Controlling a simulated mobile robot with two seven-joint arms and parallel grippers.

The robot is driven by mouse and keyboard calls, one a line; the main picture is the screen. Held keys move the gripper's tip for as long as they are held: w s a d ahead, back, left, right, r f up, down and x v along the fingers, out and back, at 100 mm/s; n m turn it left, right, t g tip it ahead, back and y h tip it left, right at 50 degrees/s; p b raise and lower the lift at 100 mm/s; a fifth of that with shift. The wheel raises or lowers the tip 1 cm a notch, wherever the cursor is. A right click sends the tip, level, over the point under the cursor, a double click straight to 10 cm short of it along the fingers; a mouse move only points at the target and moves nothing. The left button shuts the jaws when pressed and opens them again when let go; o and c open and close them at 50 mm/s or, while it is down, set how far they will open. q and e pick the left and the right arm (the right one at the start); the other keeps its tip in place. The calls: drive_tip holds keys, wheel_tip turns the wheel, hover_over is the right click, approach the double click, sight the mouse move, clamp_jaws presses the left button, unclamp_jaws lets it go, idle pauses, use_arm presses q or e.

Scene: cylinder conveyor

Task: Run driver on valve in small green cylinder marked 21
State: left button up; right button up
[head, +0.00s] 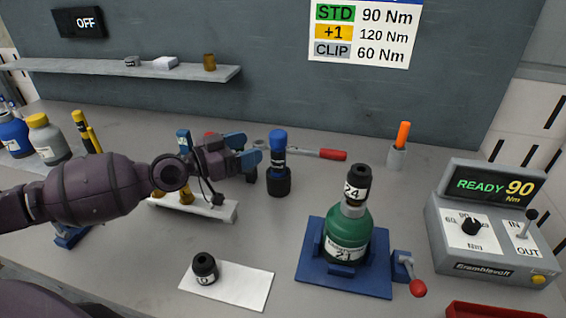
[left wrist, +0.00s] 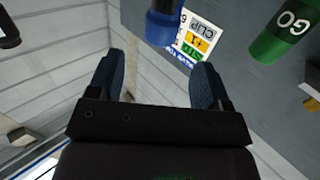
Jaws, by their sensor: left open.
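The small green cylinder (head: 347,238) marked 21 stands upright in a blue clamp base (head: 318,258) with a red-knobbed lever. A black socket (head: 357,184) marked 24 sits on top and hides the valve. The driver (head: 278,165), blue on top and black below, stands upright on the bench behind and left of the cylinder. My left gripper (head: 254,152) is open and empty, its blue fingers just left of the driver and apart from it. In the left wrist view, the open fingers (left wrist: 162,82) show below a blue cylindrical part, probably the driver (left wrist: 162,22).
The control box (head: 490,240) at right reads READY 90 Nm, with a knob and an IN/OUT lever. Another black socket (head: 204,268) stands on a white card. A red-handled wrench (head: 330,154) lies behind the driver. A white rack (head: 215,210) stands under my left arm.

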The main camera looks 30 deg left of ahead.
sight(285, 132)
use_arm(q)
drive_tip(key=shift+w+d+r+p, duration=0.4)
drive_tip(key=shift+w+r+p, duration=0.15)
drive_tip(key=shift+w+p, duration=0.05)
drive_tip(key=p+x, duration=0.1)
drive_tip(key=x, duration=0.1)
drive_tip(key=shift+w+d+f, duration=0.15)
drive_tip(key=shift+w+d, duration=0.1)
drive_tip(key=shift+w, duration=0.1)
drive_tip(key=shift+w+d+f, duration=0.15)
drive_tip(key=shift+w+d, duration=0.05)
drive_tip(key=shift+w, duration=0.15)
drive_tip(key=x, duration=0.2)
drive_tip(key=p+x, duration=0.1)
drive_tip(key=x, duration=0.1)
drive_tip(key=shift+a+r, duration=0.1)
drive_tip(key=shift+r, duration=0.15)
drive_tip(key=shift+w+d+f, duration=0.1)
drive_tip(key=shift+w+d, duration=0.2)
drive_tip(key=shift+w, duration=0.3)
use_arm(e)
drive_tip(key=shift+t, duration=0.3)
drive_tip(key=r, duration=0.4)
drive_tip(key=shift+w+r, duration=0.2)
drive_tip(key=shift+w, duration=0.05)
drive_tip(key=shift+s, duration=0.1)
